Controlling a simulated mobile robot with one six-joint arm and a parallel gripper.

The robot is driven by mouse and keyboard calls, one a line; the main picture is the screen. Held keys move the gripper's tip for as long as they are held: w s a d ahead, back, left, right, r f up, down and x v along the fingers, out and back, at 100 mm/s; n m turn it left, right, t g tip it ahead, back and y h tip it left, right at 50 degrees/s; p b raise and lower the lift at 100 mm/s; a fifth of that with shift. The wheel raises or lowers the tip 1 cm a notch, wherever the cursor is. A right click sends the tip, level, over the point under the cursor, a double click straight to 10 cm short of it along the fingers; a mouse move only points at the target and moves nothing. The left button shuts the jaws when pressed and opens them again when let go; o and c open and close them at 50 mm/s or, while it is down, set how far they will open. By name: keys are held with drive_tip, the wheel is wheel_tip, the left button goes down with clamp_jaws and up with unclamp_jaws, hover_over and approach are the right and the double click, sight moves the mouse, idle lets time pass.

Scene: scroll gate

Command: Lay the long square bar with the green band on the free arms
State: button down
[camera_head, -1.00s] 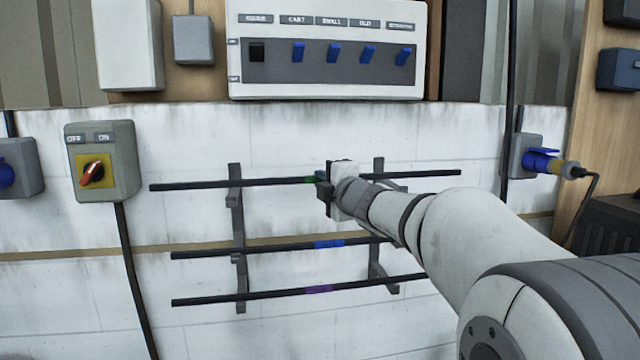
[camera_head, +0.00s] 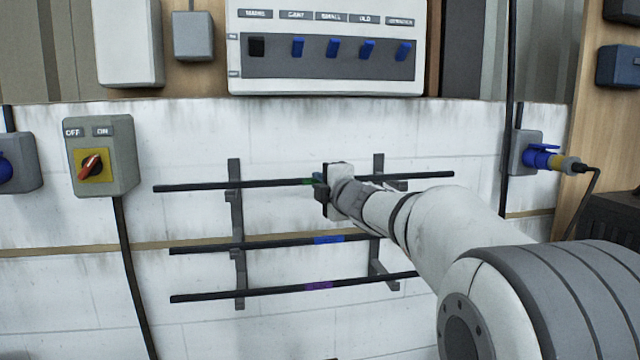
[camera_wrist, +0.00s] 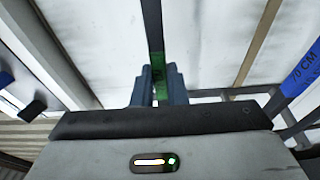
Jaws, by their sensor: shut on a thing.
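The long dark square bar (camera_head: 220,186) with a green band runs level across the top of the wall rack in the head view. Its green band (camera_wrist: 159,68) shows in the wrist view, right at my fingers. The bar lies at the height of the rack's top arms, in front of the left upright (camera_head: 236,220) and right upright (camera_head: 379,168). I cannot tell whether it touches the arms. My wrist hides part of the bar.
A bar with a blue band (camera_head: 328,240) lies on the middle arms and one with a purple band (camera_head: 319,286) on the lower arms. A rotary switch box (camera_head: 100,158) is at left, a switch panel (camera_head: 328,48) above, and a plugged socket (camera_head: 527,157) at right.

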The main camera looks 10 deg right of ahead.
idle(0.6)
drive_tip(key=c, duration=1.6)
unclamp_jaws()
drive_tip(key=shift+s, duration=0.1)
drive_tip(key=o, duration=0.4)
drive_tip(key=shift+f, duration=0.25)
drive_tip(key=shift+o, duration=0.2)
drive_tip(key=shift+s+r, duration=0.1)
drive_tip(key=s, duration=1.2)
drive_tip(key=shift+s, duration=0.4)
